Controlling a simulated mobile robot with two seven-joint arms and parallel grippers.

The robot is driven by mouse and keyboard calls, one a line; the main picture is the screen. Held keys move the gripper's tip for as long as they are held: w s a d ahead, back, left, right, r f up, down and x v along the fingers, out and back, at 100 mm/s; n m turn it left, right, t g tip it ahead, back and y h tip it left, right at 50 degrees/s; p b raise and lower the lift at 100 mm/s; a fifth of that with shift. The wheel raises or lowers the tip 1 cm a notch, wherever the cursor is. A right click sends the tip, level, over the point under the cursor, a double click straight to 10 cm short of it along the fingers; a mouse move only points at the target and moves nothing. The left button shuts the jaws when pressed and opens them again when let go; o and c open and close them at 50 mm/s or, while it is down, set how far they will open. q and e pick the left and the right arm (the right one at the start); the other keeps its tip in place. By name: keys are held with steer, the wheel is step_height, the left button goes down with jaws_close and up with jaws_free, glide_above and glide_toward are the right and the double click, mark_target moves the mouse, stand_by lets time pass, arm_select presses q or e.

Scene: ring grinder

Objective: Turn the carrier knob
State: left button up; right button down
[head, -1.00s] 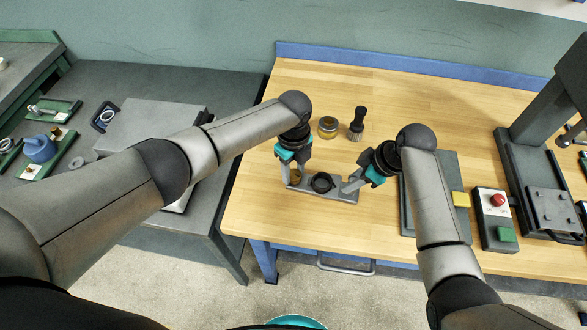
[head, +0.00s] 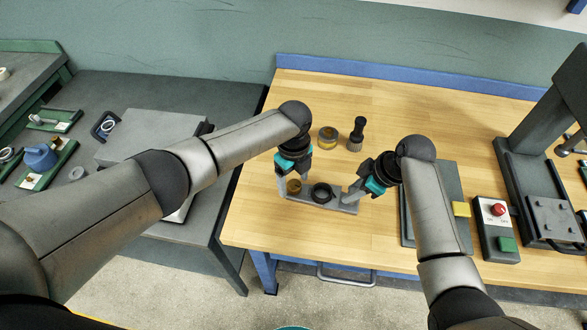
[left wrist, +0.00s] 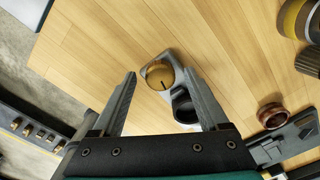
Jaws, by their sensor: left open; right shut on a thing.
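The carrier (head: 335,203) is a grey flat bar lying on the wooden bench near its front edge. Its round brass knob (head: 293,187) is at the left end, with a black cup (head: 321,193) beside it. My left gripper (head: 287,192) is open at the knob end. In the left wrist view the knob (left wrist: 160,75), with a dark line on its face, appears between the open fingertips (left wrist: 160,73); I cannot tell whether they touch it. My right gripper (head: 351,197) is shut on the carrier's right end, partly hiding it.
To the right are a dark plate with a yellow block (head: 461,209), a control box with a red button (head: 498,209), and a machine (head: 552,207). Bare bench lies left of the carrier.

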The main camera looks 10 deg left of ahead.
mark_target(294, 185)
arm_select(q)
step_height(294, 185, up, 12)
stand_by(0.5)
steer(key=shift+f, duration=0.1)
arm_select(e)
steer(key=c, duration=0.5)
jaws_free()
steer(key=v, duration=1.2)
